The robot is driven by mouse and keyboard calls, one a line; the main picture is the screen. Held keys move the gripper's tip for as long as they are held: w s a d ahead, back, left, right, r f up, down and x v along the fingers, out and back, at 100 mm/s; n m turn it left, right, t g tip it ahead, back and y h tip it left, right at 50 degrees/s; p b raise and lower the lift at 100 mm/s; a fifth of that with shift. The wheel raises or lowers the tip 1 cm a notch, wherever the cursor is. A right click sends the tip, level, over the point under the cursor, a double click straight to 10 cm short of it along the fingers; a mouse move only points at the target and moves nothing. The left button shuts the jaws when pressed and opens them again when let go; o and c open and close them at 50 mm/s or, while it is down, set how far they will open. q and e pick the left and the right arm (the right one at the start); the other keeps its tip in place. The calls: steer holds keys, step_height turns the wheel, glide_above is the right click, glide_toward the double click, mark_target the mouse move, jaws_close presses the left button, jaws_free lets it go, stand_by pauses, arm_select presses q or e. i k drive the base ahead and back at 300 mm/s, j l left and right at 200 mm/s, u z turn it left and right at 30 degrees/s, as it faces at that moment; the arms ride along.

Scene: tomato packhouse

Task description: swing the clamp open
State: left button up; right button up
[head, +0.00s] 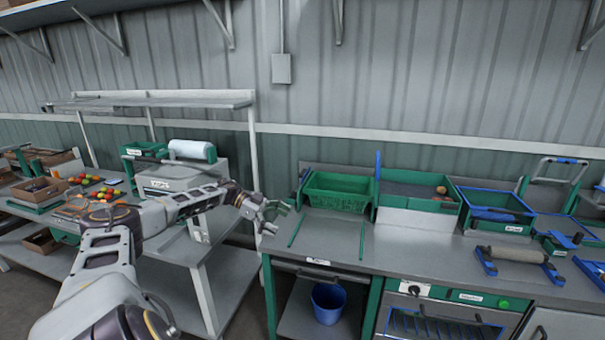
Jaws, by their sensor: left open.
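My left arm reaches in from the left, and my left gripper (272,216) is open and empty. It is near the front left corner of the grey bench (335,240), left of the green crate (338,204). I cannot pick out the clamp for certain. A blue upright bar (377,166) stands between the green crate and a green-sided tray. Small blue fittings (560,240) on the bench at the far right are too small to tell apart. My right gripper is not in view.
A grey roller on a blue stand (515,255) and a blue-rimmed bin (495,209) are on the right of the bench. A blue bucket (328,301) stands below. On the left, a table holds tomatoes (104,193) and a white-roll machine (178,177). The bench front left is mostly clear.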

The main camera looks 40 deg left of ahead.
mark_target(304, 173)
steer(key=i+j, duration=0.25)
steer(key=j, duration=0.2)
steer(key=i+j, duration=0.25)
steer(key=j, duration=0.2)
steer(key=i+j, duration=0.3)
steer(key=j, duration=0.15)
steer(key=i+j, duration=0.25)
steer(key=j, duration=0.2)
steer(key=i+j, duration=0.25)
steer(key=j, duration=0.2)
